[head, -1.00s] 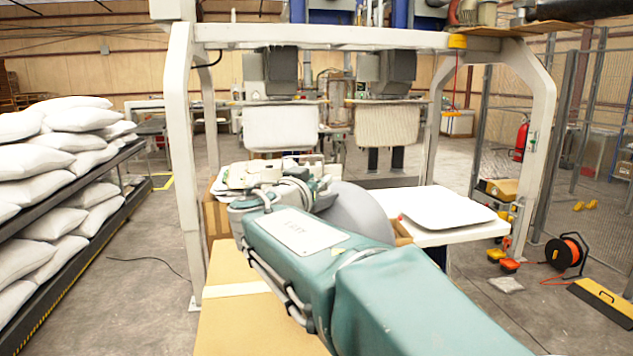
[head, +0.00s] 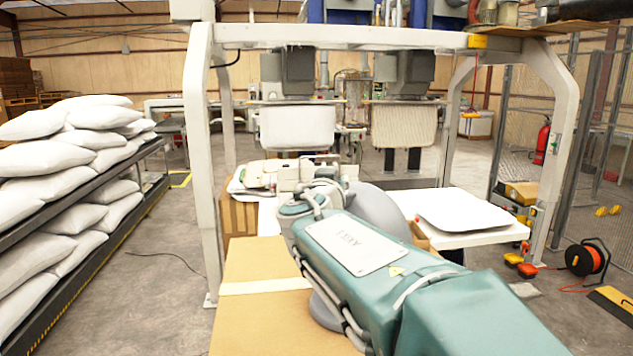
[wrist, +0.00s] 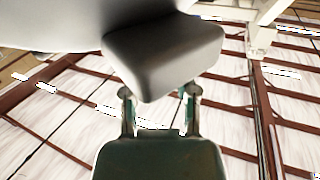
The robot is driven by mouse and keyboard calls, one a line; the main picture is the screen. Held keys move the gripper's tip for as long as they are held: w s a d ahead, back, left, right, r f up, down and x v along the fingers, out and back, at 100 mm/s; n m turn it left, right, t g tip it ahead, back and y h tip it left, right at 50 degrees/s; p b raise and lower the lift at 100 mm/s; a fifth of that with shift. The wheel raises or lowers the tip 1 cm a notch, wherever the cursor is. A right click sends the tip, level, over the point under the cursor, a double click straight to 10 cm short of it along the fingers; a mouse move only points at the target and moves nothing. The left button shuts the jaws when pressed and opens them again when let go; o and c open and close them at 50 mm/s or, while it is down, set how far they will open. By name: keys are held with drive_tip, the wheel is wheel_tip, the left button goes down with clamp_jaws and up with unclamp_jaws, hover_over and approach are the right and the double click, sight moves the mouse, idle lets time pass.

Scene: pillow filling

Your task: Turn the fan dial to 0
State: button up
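I see no fan dial in either view. In the head view my green arm crosses the lower right and reaches away toward the work table. Its far end is folded behind the upper link, so the fingers do not show clearly. In the wrist view, a dark block and a grey rounded body fill the middle and top, with the roof beyond. I cannot tell from this whether my gripper is open or shut.
A white frame (head: 197,165) stands ahead over two hanging machines. A white table (head: 480,236) holds a flat white pillow (head: 462,208). A cardboard box (head: 250,325) is in front. Filled pillows (head: 45,157) lie on the left rack. An orange cable reel (head: 588,257) stands at right.

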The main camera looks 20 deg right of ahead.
drive_tip(key=shift+o, duration=1.2)
drive_tip(key=shift+a, duration=0.1)
drive_tip(key=v, duration=1.2)
drive_tip(key=shift+f, duration=0.1)
drive_tip(key=s+d+f+n+g+y, duration=0.1)
drive_tip(key=s+f+n+g+y, duration=0.45)
drive_tip(key=f, duration=0.85)
drive_tip(key=s+a+f+n+g+y, duration=0.2)
drive_tip(key=s+a+f+y, duration=0.3)
drive_tip(key=s+a+f, duration=0.3)
wheel_tip(320, 180, down, 3)
drive_tip(key=s+g, duration=0.1)
drive_tip(key=s, duration=0.1)
drive_tip(key=shift+s+r, duration=0.2)
drive_tip(key=shift+s, duration=0.1)
